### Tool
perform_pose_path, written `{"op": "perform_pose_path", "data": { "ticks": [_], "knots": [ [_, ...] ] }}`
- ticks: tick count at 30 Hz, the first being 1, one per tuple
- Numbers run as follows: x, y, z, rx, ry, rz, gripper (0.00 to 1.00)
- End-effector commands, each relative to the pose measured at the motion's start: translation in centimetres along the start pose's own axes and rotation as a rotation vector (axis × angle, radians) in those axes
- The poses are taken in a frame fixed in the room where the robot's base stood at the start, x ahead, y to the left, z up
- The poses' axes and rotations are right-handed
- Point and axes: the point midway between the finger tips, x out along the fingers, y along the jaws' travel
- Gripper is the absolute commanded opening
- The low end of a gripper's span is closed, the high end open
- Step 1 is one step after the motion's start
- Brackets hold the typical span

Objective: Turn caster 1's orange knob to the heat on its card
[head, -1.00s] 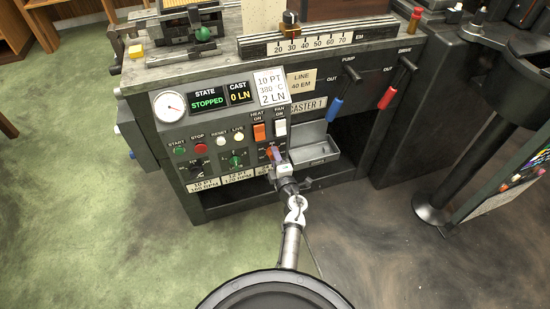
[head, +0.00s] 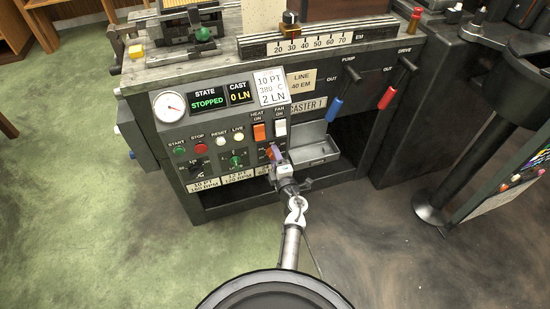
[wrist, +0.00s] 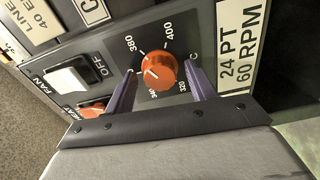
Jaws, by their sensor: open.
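Caster 1 (head: 222,130) carries a card (head: 271,87) reading 10 PT, 380 C, 2 LN. Its orange knob (wrist: 160,73) sits on a dark dial plate with 320, 340, 380 and 400 readable in the wrist view. A white mark on the knob faces left, between 340 and 380; the left finger covers part of that scale. My gripper (wrist: 162,82) is open, its two purple fingers on either side of the knob with gaps showing. In the head view my gripper (head: 277,155) is at the panel and mostly hides the knob.
The orange HEAT switch (head: 259,132) and white FAN switch (head: 280,128) are just above my gripper. A grey metal tray (head: 318,154) is close on its right. Blue (head: 335,107) and red (head: 387,97) levers stick out farther right. The state display (head: 208,99) reads STOPPED.

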Motion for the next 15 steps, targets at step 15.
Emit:
{"op": "perform_pose_path", "data": {
  "ticks": [15],
  "knots": [
    [-10.2,-0.2,0.0,0.0,-0.003,-0.003,0.56]
  ]
}}
